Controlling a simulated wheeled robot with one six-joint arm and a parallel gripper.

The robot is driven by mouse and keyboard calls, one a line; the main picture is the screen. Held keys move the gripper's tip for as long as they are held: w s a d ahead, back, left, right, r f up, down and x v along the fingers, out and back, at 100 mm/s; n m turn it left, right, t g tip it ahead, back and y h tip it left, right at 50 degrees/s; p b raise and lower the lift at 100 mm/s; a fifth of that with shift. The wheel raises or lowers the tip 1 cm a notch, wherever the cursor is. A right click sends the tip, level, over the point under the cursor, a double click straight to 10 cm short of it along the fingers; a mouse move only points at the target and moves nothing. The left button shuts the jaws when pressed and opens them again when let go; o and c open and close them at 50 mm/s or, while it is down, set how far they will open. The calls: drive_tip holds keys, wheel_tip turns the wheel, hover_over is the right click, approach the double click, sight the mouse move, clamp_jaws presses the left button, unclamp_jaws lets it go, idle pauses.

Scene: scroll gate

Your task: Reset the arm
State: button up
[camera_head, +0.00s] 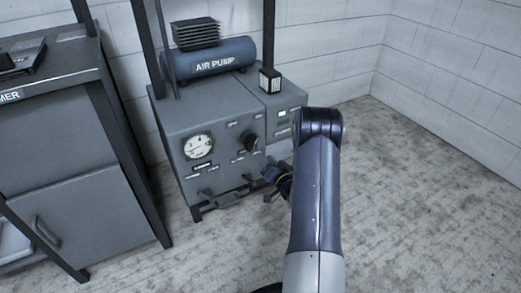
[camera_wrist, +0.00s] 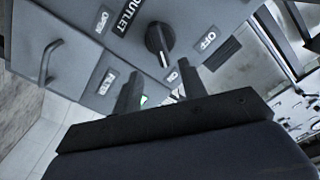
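My arm rises in the middle right of the head view and bends down toward the front of a grey air pump cabinet (camera_head: 225,115). My gripper (camera_head: 272,178) is partly hidden behind the arm, low in front of the cabinet. In the wrist view my gripper (camera_wrist: 160,76) shows two dark fingers standing apart, with nothing held between them.
The cabinet front carries a round gauge (camera_head: 198,147) and a dark knob (camera_head: 250,140). A blue air pump tank (camera_head: 212,62) and a small dark box (camera_head: 269,80) sit on top. A grey cabinet (camera_head: 80,185) stands left. The floor (camera_head: 420,200) at right is clear.

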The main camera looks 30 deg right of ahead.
sight(254, 145)
drive_tip(key=shift+s, duration=0.75)
drive_tip(key=w+b, duration=0.1)
drive_tip(key=w, duration=0.4)
drive_tip(key=w+b, duration=0.2)
drive_tip(key=w, duration=0.3)
drive_tip(key=shift+w+a, duration=0.2)
drive_tip(key=shift+w, duration=0.3)
drive_tip(key=shift+s, duration=0.15)
